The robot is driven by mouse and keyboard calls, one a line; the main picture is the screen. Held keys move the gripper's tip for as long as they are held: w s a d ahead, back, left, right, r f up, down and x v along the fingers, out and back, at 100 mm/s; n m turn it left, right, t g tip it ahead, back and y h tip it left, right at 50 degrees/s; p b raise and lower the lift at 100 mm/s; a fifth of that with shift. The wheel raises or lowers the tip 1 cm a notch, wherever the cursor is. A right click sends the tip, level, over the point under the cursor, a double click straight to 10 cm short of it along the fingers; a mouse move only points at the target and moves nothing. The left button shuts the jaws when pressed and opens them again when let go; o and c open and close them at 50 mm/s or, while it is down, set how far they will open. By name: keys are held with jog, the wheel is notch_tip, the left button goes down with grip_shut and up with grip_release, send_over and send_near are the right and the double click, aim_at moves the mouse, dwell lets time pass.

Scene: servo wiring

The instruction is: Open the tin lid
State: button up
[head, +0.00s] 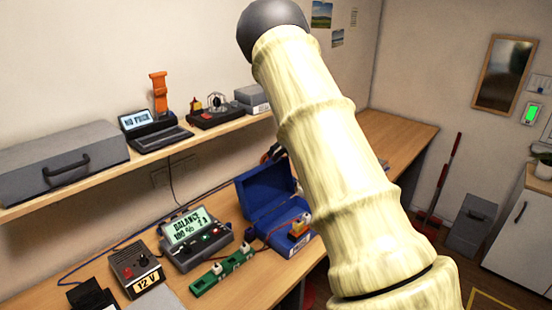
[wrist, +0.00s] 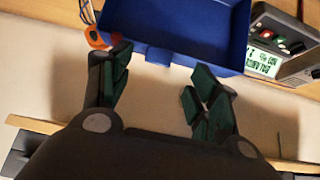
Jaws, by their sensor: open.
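The blue tin (head: 270,227) sits on the bench in the head view, left of my arm. Its lid (head: 264,191) stands raised at the back, its recessed inner face showing; my arm covers the right part of the tin. In the wrist view a blue tray-shaped part of the tin (wrist: 185,22) fills the top middle, with a small tab on its edge. My gripper (wrist: 162,62) is open and empty, its dark green-padded fingers spread just below that blue edge. I cannot tell whether a finger touches it. In the head view my arm hides most of the gripper.
A balance meter (head: 195,240) stands left of the tin; it also shows in the wrist view (wrist: 278,58). A green strip (head: 222,272) and a 12 V box (head: 137,270) lie nearby. A shelf (head: 215,132) runs above the bench. An orange part (wrist: 98,39) is beside the left finger.

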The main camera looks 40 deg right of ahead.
jog(key=v, duration=0.6)
dwell(0.5)
